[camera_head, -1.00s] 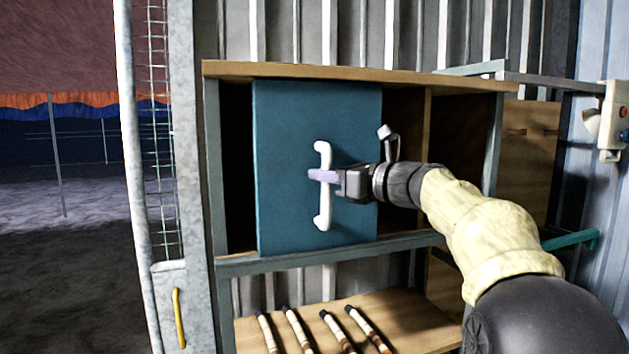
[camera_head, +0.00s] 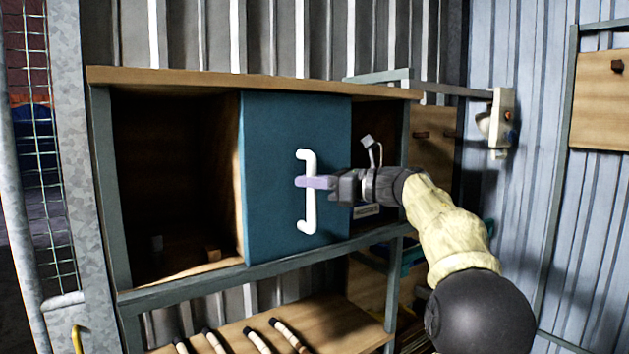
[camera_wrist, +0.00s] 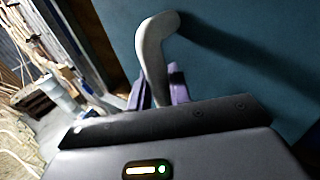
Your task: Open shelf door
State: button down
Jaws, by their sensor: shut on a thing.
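The blue shelf door (camera_head: 275,190) is a sliding panel in front of the wooden shelf (camera_head: 230,82). It covers the middle-right part, with the left compartment open to view and a narrow gap at its right. The white vertical handle (camera_head: 306,218) is on the door. My gripper (camera_head: 316,183) reaches in from the right and is shut on the handle's middle. In the wrist view, the purple fingers (camera_wrist: 160,96) stand on either side of the white handle (camera_wrist: 150,50), against the blue door (camera_wrist: 230,40). The fingertips are partly hidden.
Several striped rods (camera_head: 258,340) lie on the lower wooden board (camera_head: 330,318). A metal mesh gate (camera_head: 45,150) stands at the left. A wall-mounted box (camera_head: 502,125) is at the right. The left compartment (camera_head: 170,170) holds small, dim objects.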

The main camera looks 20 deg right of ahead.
jog(key=c, duration=1.6)
grip_release()
jog(key=shift+d, duration=0.1)
jog(key=b+v, duration=0.6)
jog(key=v, duration=1.1)
jog(key=shift+d+f, duration=0.1)
jog(key=shift+d, duration=0.1)
jog(key=shift+w+a, duration=0.1)
